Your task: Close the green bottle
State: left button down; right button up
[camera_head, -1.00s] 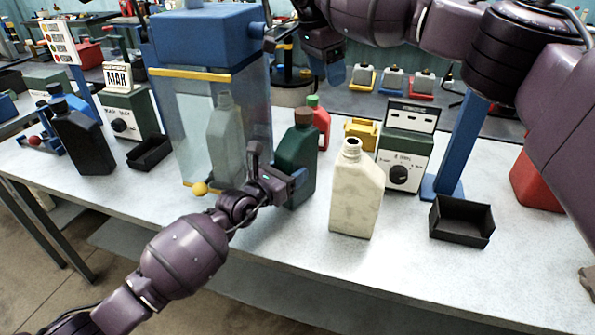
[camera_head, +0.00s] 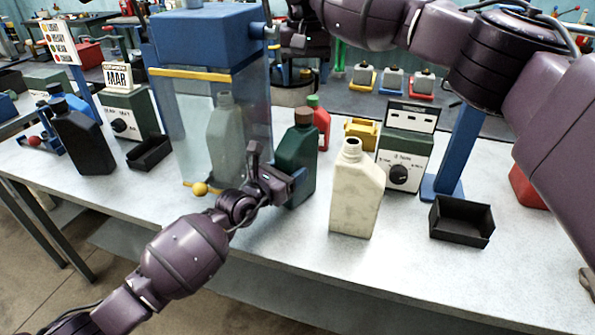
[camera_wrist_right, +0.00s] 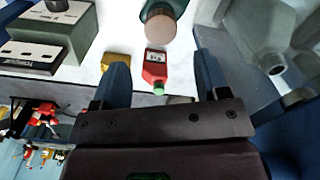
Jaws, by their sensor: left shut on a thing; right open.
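The green bottle (camera_head: 297,160) stands upright on the bench in the head view, with a brown cap (camera_head: 303,117) at its mouth. My left gripper (camera_head: 287,184) is shut on its lower body. The right wrist view looks down on the brown cap (camera_wrist_right: 168,27), with part of the green bottle (camera_wrist_right: 160,5) beside it. My right gripper (camera_wrist_right: 162,72) is open and empty, with the cap past its fingertips and not touching them. I cannot tell whether the cap is tight.
A cream bottle (camera_head: 356,195) with an open mouth stands right of the green bottle. A red bottle (camera_head: 318,125) with a green cap is behind it. A blue-topped clear machine (camera_head: 210,45) holding a grey bottle (camera_head: 224,140) stands left. A black tray (camera_head: 462,222) is at right.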

aim_at(304, 110)
jog(key=shift+f, duration=0.1)
dwell(0.3)
jog(key=shift+f, duration=3.9)
jog(key=c, duration=0.9)
jog(key=shift+c, duration=0.2)
